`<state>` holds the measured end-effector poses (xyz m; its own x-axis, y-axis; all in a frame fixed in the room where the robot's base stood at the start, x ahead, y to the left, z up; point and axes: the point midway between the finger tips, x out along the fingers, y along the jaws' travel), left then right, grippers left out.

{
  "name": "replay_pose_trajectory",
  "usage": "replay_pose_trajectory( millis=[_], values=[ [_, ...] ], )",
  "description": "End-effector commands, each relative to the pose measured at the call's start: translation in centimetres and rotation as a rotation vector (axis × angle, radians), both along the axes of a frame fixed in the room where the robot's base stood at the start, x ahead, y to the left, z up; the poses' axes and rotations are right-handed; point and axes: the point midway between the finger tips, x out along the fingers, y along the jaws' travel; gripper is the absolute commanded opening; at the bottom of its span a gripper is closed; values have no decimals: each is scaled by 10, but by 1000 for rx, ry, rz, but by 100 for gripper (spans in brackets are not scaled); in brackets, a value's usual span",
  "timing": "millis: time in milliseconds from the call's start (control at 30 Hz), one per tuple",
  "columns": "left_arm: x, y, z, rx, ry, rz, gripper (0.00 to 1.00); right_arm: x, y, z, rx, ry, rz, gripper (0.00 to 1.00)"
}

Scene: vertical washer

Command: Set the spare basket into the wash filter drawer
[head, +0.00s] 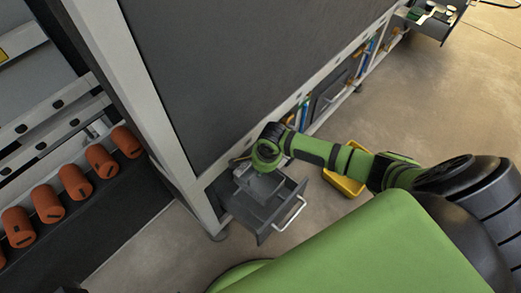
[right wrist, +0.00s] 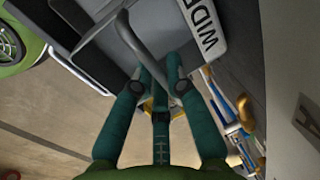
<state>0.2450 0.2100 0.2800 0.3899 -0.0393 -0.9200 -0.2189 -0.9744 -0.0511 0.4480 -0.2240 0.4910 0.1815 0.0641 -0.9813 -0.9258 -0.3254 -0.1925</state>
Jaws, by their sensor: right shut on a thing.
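The wash filter drawer (head: 250,216) is pulled out at the foot of the tall machine, with a pale bar handle (head: 289,213) on its front. The spare basket (head: 262,186) is a light grey box within the drawer's outline; whether it rests on the drawer floor is hidden. My right gripper (right wrist: 157,82) is shut on the basket's curved grey handle (right wrist: 138,42) in the right wrist view. In the head view my right wrist covers the drawer's rear and the fingers are mostly hidden. My left gripper is not in view.
A yellow bin (head: 345,184) stands on the floor under my right arm. Orange cylinders (head: 75,181) line a rack at left. The machine's dark panel (head: 230,65) rises behind the drawer. Another open drawer (head: 433,20) is at top right. Floor (head: 440,90) there is clear.

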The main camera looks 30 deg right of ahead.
Motion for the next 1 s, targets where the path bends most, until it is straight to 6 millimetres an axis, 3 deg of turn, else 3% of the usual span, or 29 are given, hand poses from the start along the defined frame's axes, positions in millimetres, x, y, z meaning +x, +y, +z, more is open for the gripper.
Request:
replay_pose_trajectory(
  millis=[267,700,1000],
  values=[
    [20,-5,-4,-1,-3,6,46,1,0,-21,0,-2,0,0],
    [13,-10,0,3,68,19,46,1,0,-54,1,-2,-1,0],
    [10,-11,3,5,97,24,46,1,0,-65,2,-1,-1,0]
  ],
)
